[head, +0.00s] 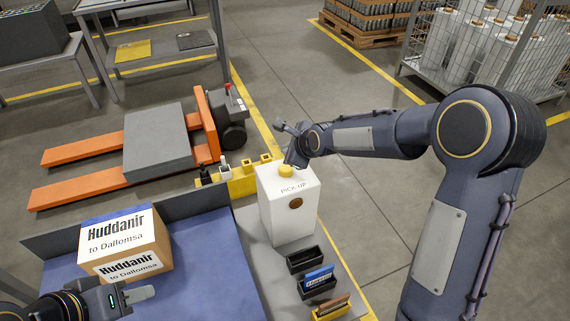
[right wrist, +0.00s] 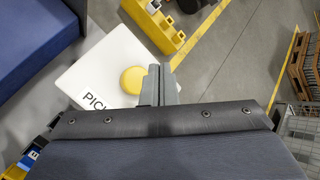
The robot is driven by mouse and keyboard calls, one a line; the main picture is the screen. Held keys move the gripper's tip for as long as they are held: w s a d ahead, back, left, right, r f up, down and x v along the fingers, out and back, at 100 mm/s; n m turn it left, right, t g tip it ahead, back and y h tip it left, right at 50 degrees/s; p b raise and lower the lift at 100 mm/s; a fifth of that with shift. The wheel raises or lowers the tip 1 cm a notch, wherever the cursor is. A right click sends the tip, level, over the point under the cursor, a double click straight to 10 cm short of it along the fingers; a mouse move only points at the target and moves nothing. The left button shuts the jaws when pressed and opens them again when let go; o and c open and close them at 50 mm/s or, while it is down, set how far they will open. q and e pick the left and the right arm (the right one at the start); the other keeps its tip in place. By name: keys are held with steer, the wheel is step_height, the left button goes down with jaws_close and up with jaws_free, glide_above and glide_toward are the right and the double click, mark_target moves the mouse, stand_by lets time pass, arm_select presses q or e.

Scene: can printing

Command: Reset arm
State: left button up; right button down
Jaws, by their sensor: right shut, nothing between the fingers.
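My right gripper (head: 297,151) is shut and empty. It is over the top of a white box marked PICK UP (head: 288,212), close to the round yellow button (head: 286,169) on it. In the right wrist view its closed fingers (right wrist: 159,84) show just right of the yellow button (right wrist: 132,80); I cannot tell whether they touch it. My left gripper (head: 137,295) is at the lower left, near the front of a cardboard box labelled Huddanir (head: 166,245). It looks apart from the box, and its jaw opening is unclear.
The cardboard box stands on a blue surface (head: 215,280). Several small holders (head: 318,283), some with cards, sit right of it on a grey ledge. An orange pallet truck (head: 205,125) stands behind. A wire cage (head: 490,50) is at the back right; the floor between is clear.

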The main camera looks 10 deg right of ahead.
steer(key=s+d+r+n+g, duration=0.1)
steer(key=s+d+r+n, duration=0.35)
steer(key=s, duration=0.45)
steer(key=s+d+r+n, duration=0.4)
steer(key=s+n, duration=0.1)
steer(key=s, duration=0.3)
steer(key=s+f+n+g, duration=0.25)
steer(key=s+n, duration=0.85)
steer(key=s, duration=0.8)
step_height(320, 180, up, 15)
steer(key=p, duration=1.4)
steer(key=shift+s+a+f+t+p, duration=0.15)
steer(key=shift+a+t+p, duration=0.2)
steer(key=shift+a, duration=0.05)
